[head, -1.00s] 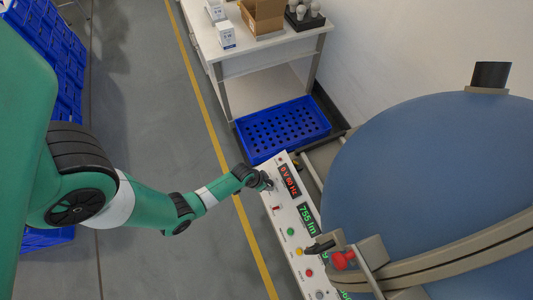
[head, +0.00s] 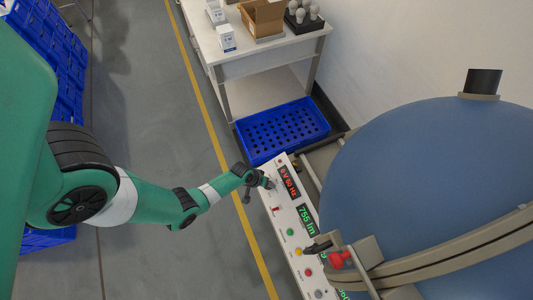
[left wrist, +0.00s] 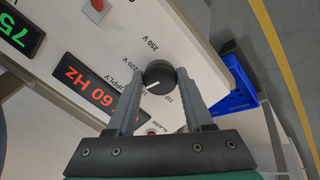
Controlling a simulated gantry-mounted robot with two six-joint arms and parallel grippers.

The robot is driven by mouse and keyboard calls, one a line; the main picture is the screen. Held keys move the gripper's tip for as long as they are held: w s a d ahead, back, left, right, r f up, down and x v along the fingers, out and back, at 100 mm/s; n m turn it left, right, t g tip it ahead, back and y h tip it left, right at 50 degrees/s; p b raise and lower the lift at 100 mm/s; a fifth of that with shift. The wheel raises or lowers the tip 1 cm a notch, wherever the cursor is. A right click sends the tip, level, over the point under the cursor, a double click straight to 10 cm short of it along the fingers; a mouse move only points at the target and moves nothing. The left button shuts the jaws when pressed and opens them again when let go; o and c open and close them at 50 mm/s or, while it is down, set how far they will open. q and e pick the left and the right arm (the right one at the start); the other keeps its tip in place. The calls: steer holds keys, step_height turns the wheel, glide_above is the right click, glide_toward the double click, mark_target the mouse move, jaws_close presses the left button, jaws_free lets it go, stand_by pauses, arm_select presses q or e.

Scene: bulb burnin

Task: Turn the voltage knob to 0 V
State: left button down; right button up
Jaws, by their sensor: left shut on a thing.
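The voltage knob (left wrist: 160,77) is a round black dial with a white pointer line, on the white control panel (left wrist: 208,68). In the left wrist view its pointer points toward the lower left, past the 220 V mark on the side of the red display. My left gripper (left wrist: 161,97) has its fingers on either side of the knob and is shut on it. In the head view my left gripper (head: 268,183) is at the panel's far end and hides most of the knob. The red display (head: 289,182) reads 0 V 60 Hz. My right gripper is not in view.
A green display (head: 307,219) reads 755 lm. Coloured buttons and a red switch (head: 276,209) line the panel. A large blue sphere (head: 430,180) stands to the right. A blue crate (head: 282,130) lies beyond the panel, below a white table (head: 270,47).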

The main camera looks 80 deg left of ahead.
arm_select(q)
steer(key=n+p, duration=0.1)
steer(key=n, duration=0.6)
steer(key=n+p, duration=0.1)
steer(key=n, duration=0.5)
steer(key=shift+n+t, duration=0.3)
steer(key=shift+t, duration=0.1)
steer(key=n+p, duration=0.1)
steer(key=n, duration=0.6)
steer(key=shift+t+p, duration=0.3)
steer(key=shift+p, duration=0.1)
steer(key=n+p, duration=0.1)
steer(key=n, duration=0.5)
steer(key=shift+s+n, duration=0.1)
steer(key=shift+n, duration=0.3)
steer(key=shift+c, duration=1.5)
jaws_free()
steer(key=shift+r, duration=0.1)
